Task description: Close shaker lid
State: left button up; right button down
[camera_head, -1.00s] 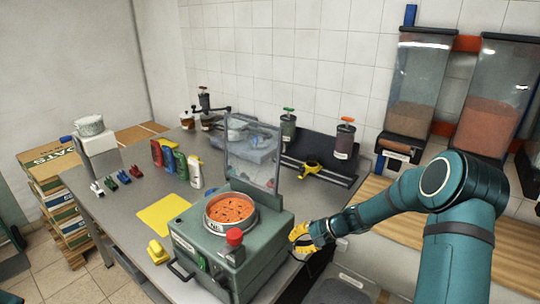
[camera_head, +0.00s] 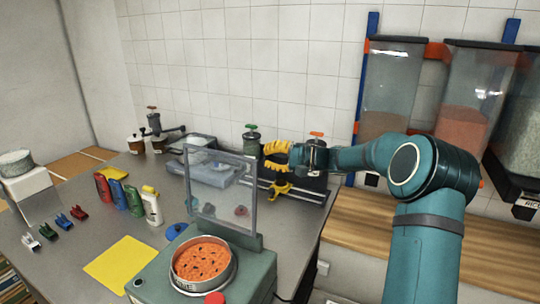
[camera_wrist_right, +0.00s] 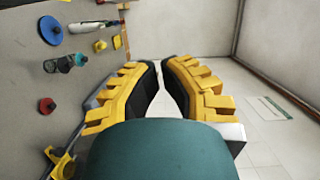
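The shaker (camera_head: 255,275) is a grey-green machine on the table, bottom centre of the head view. A round sieve (camera_head: 203,262) with orange contents sits on it. Its clear lid (camera_head: 220,190) in a grey frame stands upright, raised behind the sieve. My right gripper (camera_head: 268,156), with yellow ribbed fingers, is up beside the lid's upper right corner and looks apart from it. In the right wrist view the fingers (camera_wrist_right: 159,68) have a narrow gap between their tips and hold nothing. My left gripper is not in view.
A yellow mat (camera_head: 121,262), several bottles (camera_head: 151,205) and small clips (camera_head: 62,222) lie left of the shaker. Clear bins (camera_head: 468,115) hang on the right wall.

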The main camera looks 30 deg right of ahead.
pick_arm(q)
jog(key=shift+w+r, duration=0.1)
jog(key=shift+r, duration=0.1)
pick_arm(e)
jog(key=w+a, duration=0.2)
jog(key=a, duration=0.6)
jog(key=shift+w+f, duration=0.3)
jog(key=shift+w, duration=0.1)
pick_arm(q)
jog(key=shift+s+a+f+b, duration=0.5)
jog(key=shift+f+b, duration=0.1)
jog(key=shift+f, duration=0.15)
pick_arm(e)
jog(key=shift+s+a+r+n, duration=0.25)
jog(key=shift+a+n, duration=0.05)
jog(key=shift+a, duration=0.1)
